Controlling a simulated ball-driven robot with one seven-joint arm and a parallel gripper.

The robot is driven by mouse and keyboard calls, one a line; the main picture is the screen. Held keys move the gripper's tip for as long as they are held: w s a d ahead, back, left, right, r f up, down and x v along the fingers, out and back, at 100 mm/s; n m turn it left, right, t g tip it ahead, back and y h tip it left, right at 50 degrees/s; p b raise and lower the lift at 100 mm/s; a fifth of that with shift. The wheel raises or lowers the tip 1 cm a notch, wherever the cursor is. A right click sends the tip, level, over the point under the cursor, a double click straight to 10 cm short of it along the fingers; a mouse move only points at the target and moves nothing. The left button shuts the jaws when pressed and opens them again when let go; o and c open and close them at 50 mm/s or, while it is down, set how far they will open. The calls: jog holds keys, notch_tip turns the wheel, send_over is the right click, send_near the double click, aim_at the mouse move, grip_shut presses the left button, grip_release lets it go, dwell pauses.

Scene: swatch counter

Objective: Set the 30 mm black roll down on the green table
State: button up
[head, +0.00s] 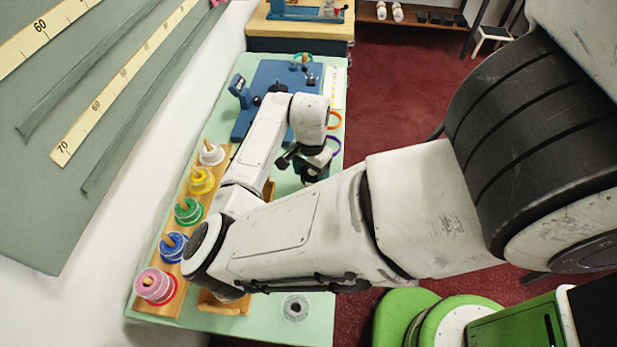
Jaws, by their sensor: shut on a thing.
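The green table (262,325) is a long pale green top running along the wall. My gripper (312,172) is over its right part, beyond my forearm, pointing down. It is shut on a small dark thing, which I take to be the black roll; the fingers and dark gripper parts hide most of it. I cannot tell its width or whether it touches the table.
A wooden rack (168,303) with pink, blue, green, yellow and white rolls on pegs lines the left edge. A blue device (262,82) stands at the back. Orange and purple rings are at the right edge.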

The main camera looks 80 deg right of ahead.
aim_at(309, 180)
jog(key=shift+w+d+f, duration=0.25)
jog(key=shift+f, duration=0.2)
jog(key=shift+d+f, duration=0.1)
jog(key=shift+f, duration=1.5)
jog(key=shift+f, duration=0.2)
jog(key=o, duration=1.1)
jog(key=shift+c, duration=0.2)
jog(key=shift+r, duration=0.1)
